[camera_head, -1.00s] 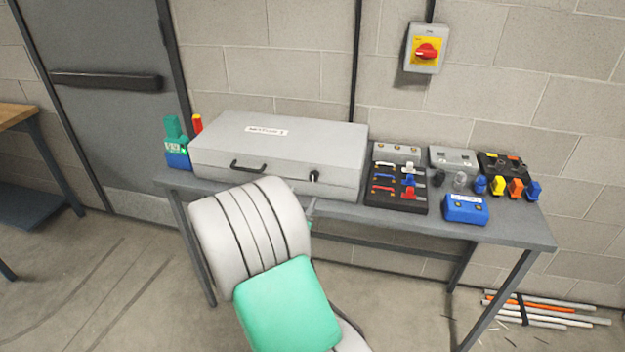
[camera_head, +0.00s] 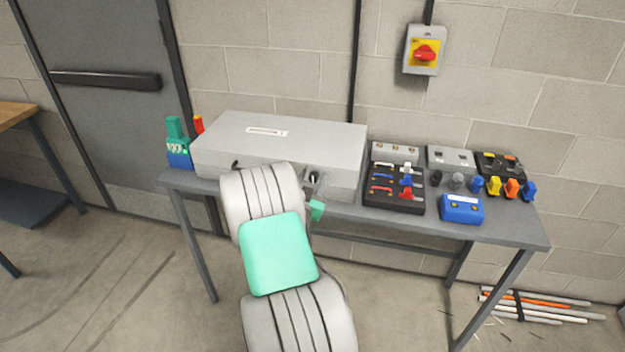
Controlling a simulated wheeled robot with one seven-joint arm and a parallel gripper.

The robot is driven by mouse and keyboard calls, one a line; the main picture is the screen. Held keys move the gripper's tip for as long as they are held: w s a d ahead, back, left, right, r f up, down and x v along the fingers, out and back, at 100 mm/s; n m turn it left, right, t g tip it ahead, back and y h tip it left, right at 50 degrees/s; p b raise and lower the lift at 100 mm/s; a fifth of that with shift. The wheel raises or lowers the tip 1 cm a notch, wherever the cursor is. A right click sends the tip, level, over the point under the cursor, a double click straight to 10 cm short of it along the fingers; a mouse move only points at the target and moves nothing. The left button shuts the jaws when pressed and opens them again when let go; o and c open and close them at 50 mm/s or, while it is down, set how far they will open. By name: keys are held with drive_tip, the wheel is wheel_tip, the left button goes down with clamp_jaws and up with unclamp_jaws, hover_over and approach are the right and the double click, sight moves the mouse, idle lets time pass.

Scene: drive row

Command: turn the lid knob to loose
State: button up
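The grey case (camera_head: 285,138) with a white label on its lid lies closed on the table. Its small dark lid knob (camera_head: 313,177) is on the front face, right of the middle, and is partly covered by my gripper. My gripper (camera_head: 314,184) is right at the front of the knob, mostly hidden behind my arm. I cannot tell whether its fingers touch the knob or how far apart they are. The black handle (camera_head: 236,164) on the case front is mostly hidden by my arm. The knob's setting is too small to read.
The grey table (camera_head: 400,216) also holds a black board (camera_head: 395,200) with coloured leads, a blue box (camera_head: 462,209) and several coloured clips at right. A green and blue tester (camera_head: 178,150) stands at left. A red switch (camera_head: 425,53) is on the wall. Rods lie on the floor.

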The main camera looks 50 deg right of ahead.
clamp_jaws()
drive_tip(key=shift+n, duration=0.4)
drive_tip(key=n+b, duration=0.2)
drive_tip(key=n, duration=0.1)
drive_tip(key=shift+f, duration=0.1)
drive_tip(key=n+b, duration=0.1)
drive_tip(key=n, duration=0.3)
drive_tip(key=shift+w+a, duration=0.1)
drive_tip(key=n, duration=0.4)
drive_tip(key=shift+n, duration=0.3)
drive_tip(key=shift+w+n, duration=0.1)
drive_tip(key=shift+n, duration=2)
